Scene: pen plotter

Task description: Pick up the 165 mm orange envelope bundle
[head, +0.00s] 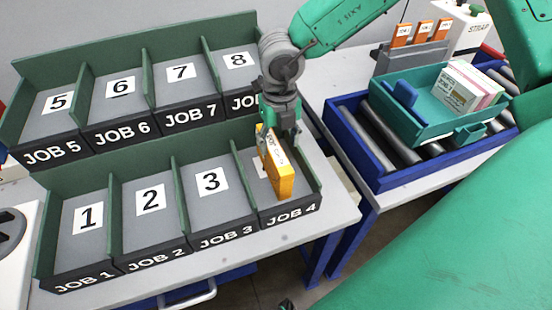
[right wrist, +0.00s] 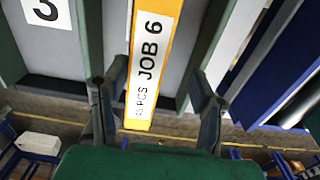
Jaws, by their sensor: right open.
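The orange envelope bundle (head: 281,180) stands on edge in the JOB 4 compartment, leaning slightly, with a white label on its top edge. In the right wrist view the bundle (right wrist: 158,40) shows a label reading JOB 6 and lies between the two fingers. My right gripper (head: 279,138) is open above the bundle's far part, one finger on each side. In the right wrist view, gaps show between both fingers (right wrist: 158,90) and the bundle. The gripper hides the bundle's far upper end in the head view. My left gripper is not in view.
The green sorting rack (head: 113,215) has two rows; its JOB 1 to JOB 3 compartments look empty, and dividers flank the bundle closely. At right, a teal tray (head: 410,125) with a boxed stack (head: 462,88) sits on a roller conveyor (head: 365,150). Several orange packets (head: 424,32) stand behind.

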